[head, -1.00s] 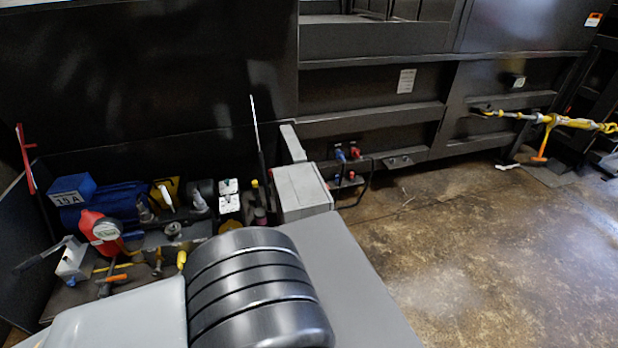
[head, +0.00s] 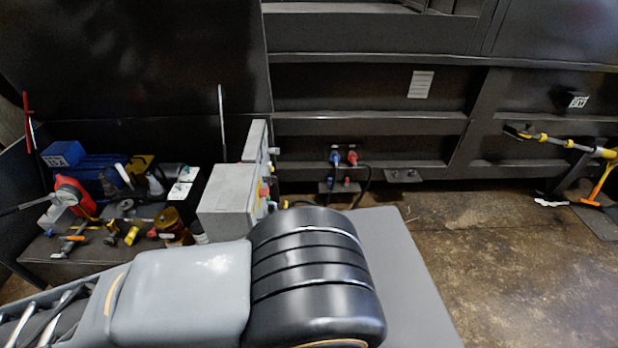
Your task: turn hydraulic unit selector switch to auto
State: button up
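A grey control box (head: 228,207) stands left of centre in the head view, at the right end of the tool bench. Its right-hand face carries small coloured controls, seen at a steep angle. A taller narrow grey panel (head: 254,143) stands just behind it, also with small controls on its right side. I cannot tell which control is the selector switch or how it is set. My own arm covers the lower part of the view. My gripper is not in view.
The bench (head: 60,272) at left is crowded with tools, a red round-faced device (head: 72,196) and a blue case (head: 62,153). Blue and red connectors (head: 343,157) are on the dark machine wall. Open concrete floor (head: 500,250) lies at right. A yellow tensioner (head: 560,142) is on the far wall.

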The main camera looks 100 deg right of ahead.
aim_at(272, 179)
jog(key=k, duration=0.5)
jog(key=z, duration=2.8)
jog(key=k, duration=0.5)
jog(key=z, duration=0.2)
jog(key=i, duration=1.4)
jog(key=u, duration=0.55)
